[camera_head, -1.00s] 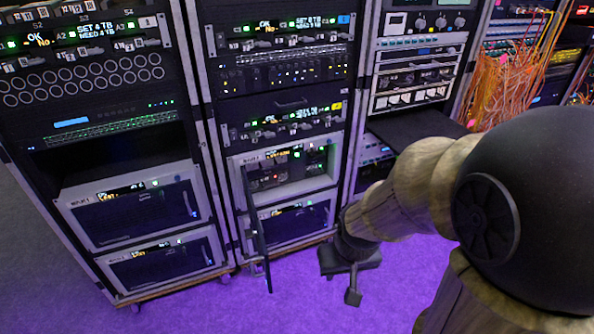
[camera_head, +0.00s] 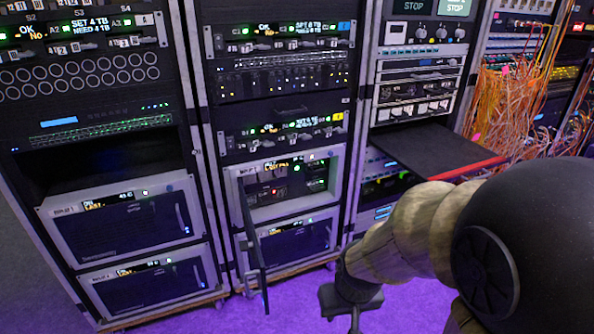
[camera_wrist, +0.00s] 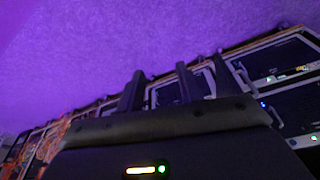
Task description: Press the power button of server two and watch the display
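Four grey-framed server units sit low in two racks, and their labels are too small to read surely, so I cannot tell which is server two. The left rack holds an upper server (camera_head: 123,230) and a lower server (camera_head: 150,289). The middle rack holds an upper server (camera_head: 290,207) with its door (camera_head: 254,243) swung open, showing lights inside, and a lower server (camera_head: 290,248). Each has a small lit display. My gripper (camera_head: 350,305) hangs low above the floor, right of the open door. The wrist view shows its fingers (camera_wrist: 160,69) apart with nothing between them.
A dark shelf with a red edge (camera_head: 470,171) juts out of the right rack, beside my arm. Orange cables (camera_head: 510,100) hang further right. The open door sticks out into the room. Purple floor (camera_head: 400,313) is clear in front.

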